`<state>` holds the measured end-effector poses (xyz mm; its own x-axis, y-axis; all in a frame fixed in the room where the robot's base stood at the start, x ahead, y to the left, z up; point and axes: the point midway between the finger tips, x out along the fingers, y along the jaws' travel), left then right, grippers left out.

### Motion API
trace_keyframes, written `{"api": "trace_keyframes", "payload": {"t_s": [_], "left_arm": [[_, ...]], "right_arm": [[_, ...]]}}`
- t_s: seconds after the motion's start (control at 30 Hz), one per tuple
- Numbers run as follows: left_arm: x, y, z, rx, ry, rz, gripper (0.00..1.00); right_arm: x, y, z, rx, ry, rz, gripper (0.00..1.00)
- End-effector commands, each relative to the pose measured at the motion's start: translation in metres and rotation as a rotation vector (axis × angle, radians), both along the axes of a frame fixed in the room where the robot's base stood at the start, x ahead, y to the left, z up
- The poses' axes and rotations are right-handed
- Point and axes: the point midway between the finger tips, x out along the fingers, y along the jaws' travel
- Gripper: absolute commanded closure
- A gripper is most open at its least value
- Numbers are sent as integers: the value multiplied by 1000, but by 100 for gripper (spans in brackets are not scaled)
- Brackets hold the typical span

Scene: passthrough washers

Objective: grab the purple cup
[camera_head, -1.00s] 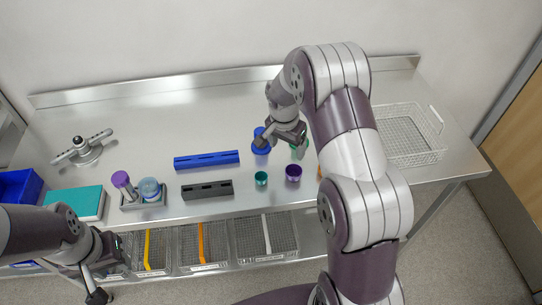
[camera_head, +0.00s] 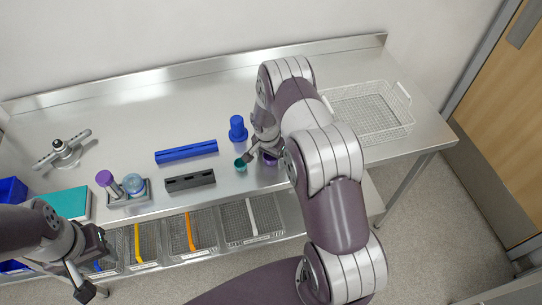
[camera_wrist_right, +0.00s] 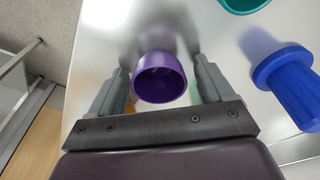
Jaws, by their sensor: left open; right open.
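The purple cup (camera_wrist_right: 160,78) stands between the two open fingers of my right gripper (camera_wrist_right: 158,88) in the right wrist view, with a gap on each side. In the head view the cup (camera_head: 270,160) is mostly hidden behind my right gripper (camera_head: 262,155) and arm. My left gripper (camera_head: 92,262) is open and empty at the lower left, in front of the table's front edge, away from the cup.
A teal cup (camera_head: 240,164) stands just left of my right gripper, and a blue flanged piece (camera_head: 237,129) stands behind it. Blue (camera_head: 187,152) and black (camera_head: 190,182) bars lie further left. A white wire basket (camera_head: 372,113) is at right.

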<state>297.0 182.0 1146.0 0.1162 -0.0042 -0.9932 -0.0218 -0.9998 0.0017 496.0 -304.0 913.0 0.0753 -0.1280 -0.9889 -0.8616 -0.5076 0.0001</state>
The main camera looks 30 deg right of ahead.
Motion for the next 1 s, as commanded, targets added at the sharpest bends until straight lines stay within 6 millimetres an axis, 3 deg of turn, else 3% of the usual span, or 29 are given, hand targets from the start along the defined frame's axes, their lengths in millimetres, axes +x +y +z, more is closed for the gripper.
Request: {"api": "trace_keyframes", "payload": {"t_s": [0.07, 0.2, 0.23, 0.63, 0.83, 1.0], "left_arm": [[0, 0, -1, 0, 0, 0, 57], [0, 0, -1, 0, 0, 0, 57], [0, 0, -1, 0, 0, 0, 57], [0, 0, -5, 0, 0, 0, 57], [0, 0, -22, 0, 0, 0, 57], [0, 0, -32, 0, 0, 0, 57]], "right_arm": [[0, 0, 0, 0, 0, 0, 22], [0, 0, 0, -1, 1, 0, 68], [0, 0, 0, -1, 1, 0, 74], [1, 0, 7, 0, -1, -1, 74], [1, 0, 40, -1, -6, 0, 74], [-28, -30, 62, -1, -2, -6, 74]]}}
